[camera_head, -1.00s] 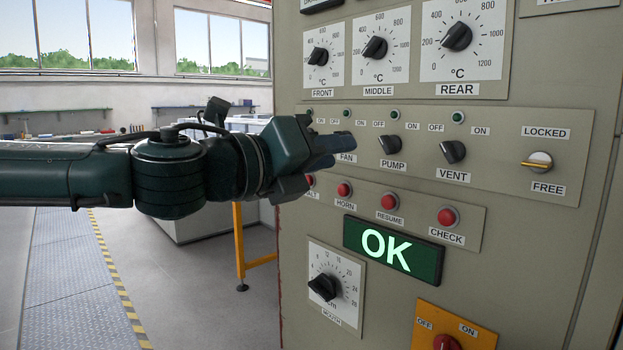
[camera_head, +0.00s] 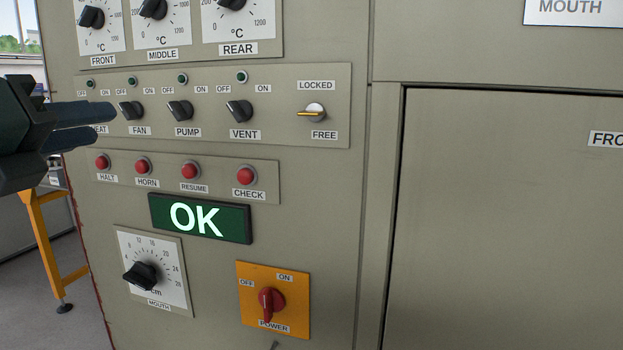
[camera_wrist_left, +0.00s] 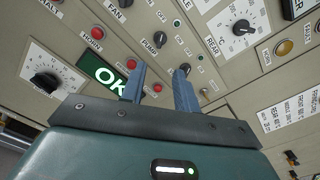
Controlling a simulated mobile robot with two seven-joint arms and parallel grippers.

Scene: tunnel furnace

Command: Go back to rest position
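My left gripper (camera_head: 100,123) shows at the left edge of the head view, in front of the left side of the furnace's control panel (camera_head: 320,215). Its two dark fingers are apart with nothing between them. In the left wrist view the gripper (camera_wrist_left: 161,75) has blue-grey fingers spread apart, with the panel behind them. I cannot tell how far the fingertips are from the panel. The gripper partly hides the leftmost switch label. My right gripper is not in view.
The panel has switches, red buttons, a green OK display (camera_head: 200,218), a mouth dial (camera_head: 143,277) and a red power switch (camera_head: 270,303). A yellow stand (camera_head: 45,240) is at the left. A large flat door (camera_head: 500,230) fills the right.

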